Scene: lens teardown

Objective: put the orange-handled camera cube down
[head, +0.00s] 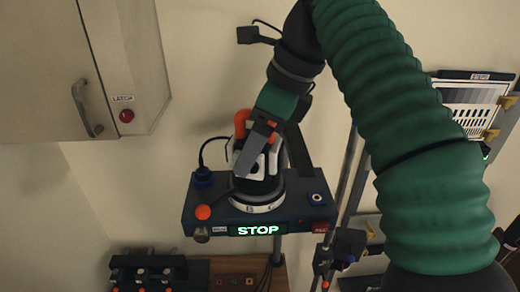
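The orange-handled camera cube (243,122), with a white and black body, is near the middle of the head view, directly above a round white-rimmed mount (258,204) on a dark blue station. I cannot tell whether it rests fully on the mount. My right gripper (268,160) reaches down over the cube from above. One grey finger crosses in front of the cube and a darker finger lies to its right. The gripper hides part of the handle and body, so I cannot tell whether it grips. My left gripper is not in view.
The station (312,213) has a lit green STOP sign (258,230), an orange ball knob (203,212) and a cable at its left. A cabinet (60,60) is at upper left. A rack of dark parts (148,270) is at lower left. A striped panel (470,110) is at right.

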